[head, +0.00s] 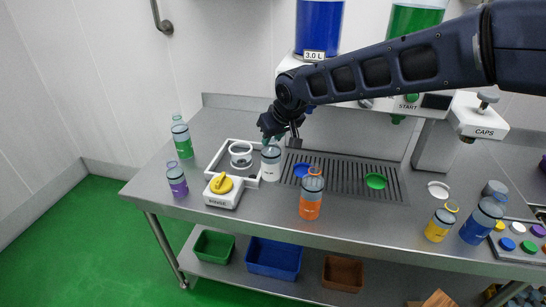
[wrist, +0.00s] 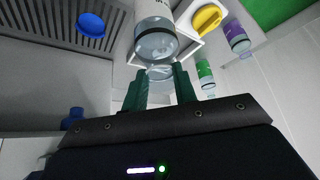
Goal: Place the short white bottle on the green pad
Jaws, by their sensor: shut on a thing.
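The short white bottle (head: 271,164) has a clear upper part and a white lower part. It is upright at the right edge of the white-framed rinse station, left of the drain grate. My gripper (head: 275,138) is above it, and in the wrist view its green fingers (wrist: 160,78) are shut on the neck of the bottle (wrist: 155,38). I cannot tell whether the bottle's base touches the counter. The green pad (head: 376,181) is a flat, bare disc on the right part of the grate.
A blue pad (head: 302,170) lies on the grate (head: 340,178) between bottle and green pad. An orange bottle (head: 311,198) stands at the grate's front edge. Green (head: 182,138) and purple (head: 176,181) bottles stand left. The rinse station has a yellow knob (head: 222,184). Dispensers overhang the back.

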